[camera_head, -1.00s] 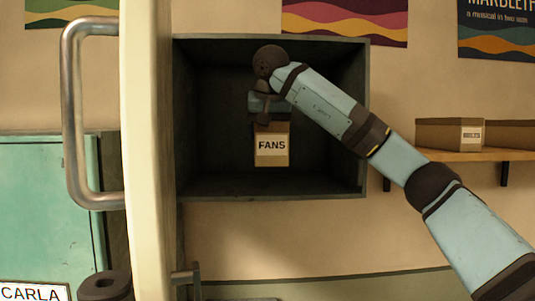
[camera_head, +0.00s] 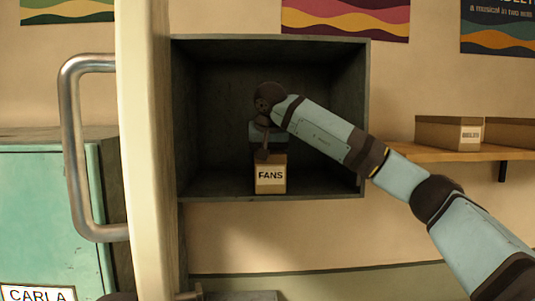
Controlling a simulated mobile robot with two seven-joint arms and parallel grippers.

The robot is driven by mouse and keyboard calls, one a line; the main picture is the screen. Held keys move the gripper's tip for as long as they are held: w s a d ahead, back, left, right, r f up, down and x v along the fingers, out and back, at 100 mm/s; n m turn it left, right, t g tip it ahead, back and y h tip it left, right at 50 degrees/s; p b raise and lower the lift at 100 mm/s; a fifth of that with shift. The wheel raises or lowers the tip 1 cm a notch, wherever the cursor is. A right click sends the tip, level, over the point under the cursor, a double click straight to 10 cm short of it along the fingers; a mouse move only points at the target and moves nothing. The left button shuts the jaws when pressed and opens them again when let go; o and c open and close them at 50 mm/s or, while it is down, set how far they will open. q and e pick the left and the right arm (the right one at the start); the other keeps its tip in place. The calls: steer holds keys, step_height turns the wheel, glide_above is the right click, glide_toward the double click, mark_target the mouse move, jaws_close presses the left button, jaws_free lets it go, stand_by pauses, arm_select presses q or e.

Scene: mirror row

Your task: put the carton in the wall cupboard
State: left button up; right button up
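The carton (camera_head: 271,178) is a small brown box with a white label reading FANS. It is inside the dark, open-fronted wall cupboard (camera_head: 325,188), upright and low down, close to the cupboard's floor. I cannot tell whether it touches the floor. My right arm comes in from the right, and my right gripper (camera_head: 262,155) is at the top of the carton, its fingers pointing down. The fingers look shut on the carton, though their tips are partly hidden. The cupboard door (camera_head: 148,150) stands open on the left, edge towards me. My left gripper cannot be made out.
A long metal handle (camera_head: 72,150) sticks out left of the door. A wooden shelf (camera_head: 425,153) with labelled boxes (camera_head: 449,132) is on the right wall. A green cabinet (camera_head: 50,220) marked CARLA stands at the left. The cupboard is free on both sides of the carton.

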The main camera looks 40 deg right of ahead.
steer(key=o, duration=1.1)
steer(key=shift+s+a, duration=0.1)
steer(key=b+v, duration=0.2)
steer(key=v, duration=0.5)
steer(key=shift+s+a+r, duration=0.1)
steer(key=shift+a+r, duration=0.05)
steer(key=shift+r, duration=0.1)
